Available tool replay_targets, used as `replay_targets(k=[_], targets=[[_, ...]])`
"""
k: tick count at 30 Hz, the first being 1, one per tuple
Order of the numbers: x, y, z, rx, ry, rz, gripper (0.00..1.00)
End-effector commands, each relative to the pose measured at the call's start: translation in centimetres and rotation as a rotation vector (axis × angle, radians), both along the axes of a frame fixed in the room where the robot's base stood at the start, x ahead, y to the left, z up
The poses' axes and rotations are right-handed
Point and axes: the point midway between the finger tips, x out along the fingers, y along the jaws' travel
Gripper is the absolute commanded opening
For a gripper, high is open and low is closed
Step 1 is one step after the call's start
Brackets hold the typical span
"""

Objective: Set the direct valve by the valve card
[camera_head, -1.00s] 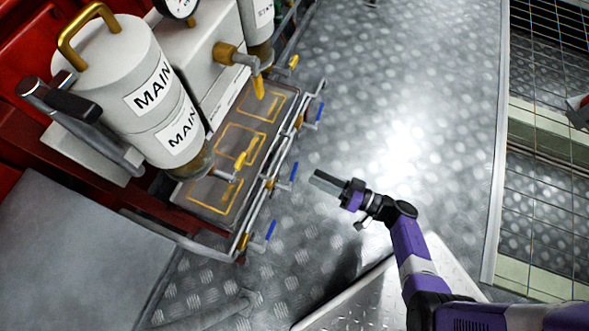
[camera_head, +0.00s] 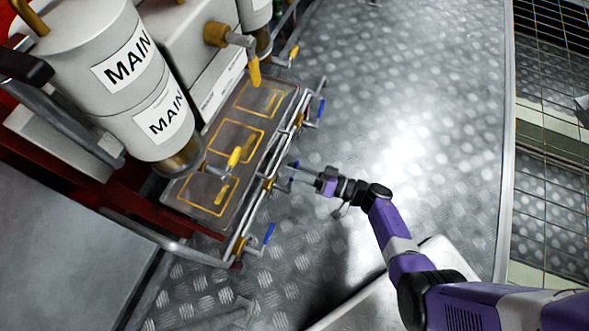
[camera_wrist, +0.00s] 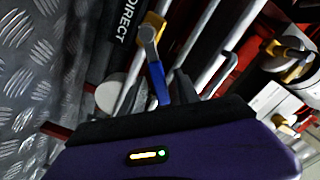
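The valve beside the black DIRECT label (camera_wrist: 123,22) has a brass body (camera_wrist: 151,27) and a blue lever (camera_wrist: 158,84) in the wrist view. In the head view, the middle blue lever (camera_head: 293,165) on the pipe rail is right by my gripper (camera_head: 291,176). In the wrist view my gripper (camera_wrist: 150,93) appears open, with the lever's blue end between its fingers. I cannot tell whether the fingers touch it. I cannot make out a readable valve card in these views.
Other blue levers sit on the rail, one nearer (camera_head: 269,234) and one farther (camera_head: 321,108). Grey MAIN cylinders (camera_head: 128,75) and a tray with yellow outlines (camera_head: 243,112) stand left of the rail. The metal floor (camera_head: 400,110) to the right is clear.

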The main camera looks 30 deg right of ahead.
Motion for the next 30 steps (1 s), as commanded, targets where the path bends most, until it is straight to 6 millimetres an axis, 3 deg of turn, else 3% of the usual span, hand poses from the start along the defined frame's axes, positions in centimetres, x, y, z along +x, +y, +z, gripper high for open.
replay_targets(k=[7, 13, 30], targets=[[0.10, 0.05, 0.06, 0.000, -0.001, -0.001, 0.38], [0.09, 0.03, 0.05, 0.000, -0.001, -0.001, 0.01], [0.06, 0.00, 0.03, -0.001, 0.000, -0.001, 0.00]])
